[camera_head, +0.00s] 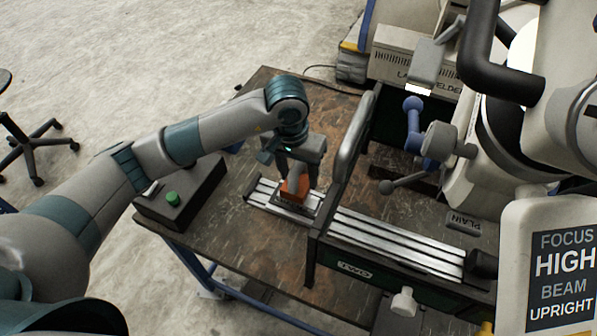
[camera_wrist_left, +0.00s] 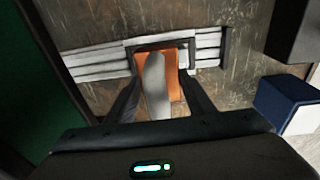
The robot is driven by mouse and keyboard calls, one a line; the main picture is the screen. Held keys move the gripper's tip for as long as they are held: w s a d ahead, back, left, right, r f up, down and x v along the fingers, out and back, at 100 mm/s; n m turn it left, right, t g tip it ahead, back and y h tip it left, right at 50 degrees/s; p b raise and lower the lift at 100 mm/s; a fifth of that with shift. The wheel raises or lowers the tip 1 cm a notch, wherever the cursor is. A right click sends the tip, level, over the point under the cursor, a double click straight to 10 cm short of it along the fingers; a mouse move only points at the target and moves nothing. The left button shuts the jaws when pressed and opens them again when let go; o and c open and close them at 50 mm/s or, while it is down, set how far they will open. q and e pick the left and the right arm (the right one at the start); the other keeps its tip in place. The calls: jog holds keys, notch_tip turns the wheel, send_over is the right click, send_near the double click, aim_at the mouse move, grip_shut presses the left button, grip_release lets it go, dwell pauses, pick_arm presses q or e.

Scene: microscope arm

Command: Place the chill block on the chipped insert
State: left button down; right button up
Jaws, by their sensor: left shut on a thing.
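An orange block (camera_head: 291,188), which looks like the chill block, sits low over the slotted metal rail (camera_head: 264,194) on the bench. It also shows in the left wrist view (camera_wrist_left: 172,85), with a rounded grey piece (camera_wrist_left: 155,82) on its near face. My left gripper (camera_head: 297,192) points down and is shut on the orange block, one finger on each side. I cannot tell whether the block touches what is below. I cannot make out the chipped insert; the block and fingers cover that part of the rail. My right gripper is not in view.
A dark upright frame with a grey handle (camera_head: 356,135) stands close right of my left gripper. The microscope (camera_head: 480,150) looms further right. A black box with a green button (camera_head: 172,198) is left. A blue and white box (camera_wrist_left: 285,105) shows in the wrist view.

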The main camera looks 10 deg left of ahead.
pick_arm(q)
jog(key=shift+f+p, duration=0.7)
jog(key=shift+f, duration=1.1)
jog(key=shift+f, duration=0.15)
jog(key=c, duration=0.8)
grip_release()
jog(key=shift+f, duration=0.1)
jog(key=shift+c, duration=0.2)
jog(key=shift+s, duration=0.1)
